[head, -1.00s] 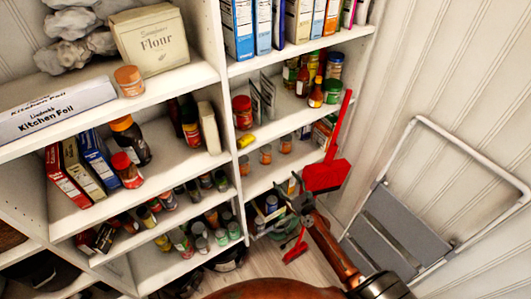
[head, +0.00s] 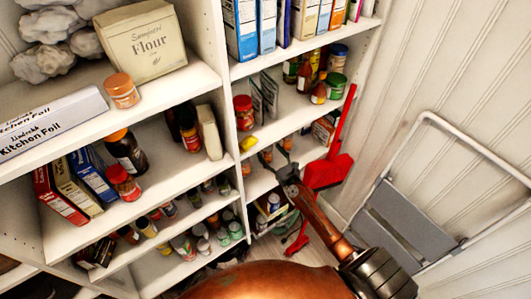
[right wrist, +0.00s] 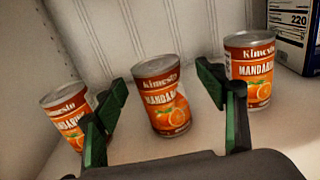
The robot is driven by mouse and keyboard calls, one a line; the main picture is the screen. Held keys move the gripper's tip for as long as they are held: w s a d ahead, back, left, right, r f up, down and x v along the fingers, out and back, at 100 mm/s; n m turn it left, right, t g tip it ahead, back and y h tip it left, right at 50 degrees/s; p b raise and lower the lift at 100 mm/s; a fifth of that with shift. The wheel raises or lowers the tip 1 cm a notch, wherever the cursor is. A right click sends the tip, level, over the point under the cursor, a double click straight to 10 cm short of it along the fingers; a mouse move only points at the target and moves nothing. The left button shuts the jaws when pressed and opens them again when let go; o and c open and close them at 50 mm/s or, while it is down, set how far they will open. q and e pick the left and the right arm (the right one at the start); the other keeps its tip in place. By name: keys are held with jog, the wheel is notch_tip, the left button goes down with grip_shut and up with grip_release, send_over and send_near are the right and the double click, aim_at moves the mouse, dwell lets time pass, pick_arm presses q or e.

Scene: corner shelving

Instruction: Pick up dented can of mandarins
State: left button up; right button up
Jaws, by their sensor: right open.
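Three orange mandarin cans stand in a row in the right wrist view. The middle can (right wrist: 164,100) looks dented, its side uneven and label bent. The left can (right wrist: 68,118) appears tilted in the picture and is partly behind a finger; the right can (right wrist: 250,75) looks straight-sided. My right gripper (right wrist: 163,84) is open, its dark green fingers spread to either side of the middle can, with nothing held. In the head view my right gripper (head: 276,158) reaches to the shelf with these small cans. My left gripper is not in view.
A blue-and-white box (right wrist: 292,30) stands right of the cans. The shelf above holds jars and bottles (head: 318,92). A red dustpan (head: 327,172) stands right of my arm, and a folded step stool (head: 405,222) leans at the right wall.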

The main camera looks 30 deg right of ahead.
jog(key=w, duration=0.2)
jog(key=shift+w+a, duration=0.1)
jog(key=shift+w, duration=0.45)
jog(key=shift+c, duration=0.3)
jog(key=c, duration=1.4)
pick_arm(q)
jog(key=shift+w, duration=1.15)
pick_arm(e)
jog(key=shift+r, duration=0.1)
jog(key=shift+c, duration=0.6)
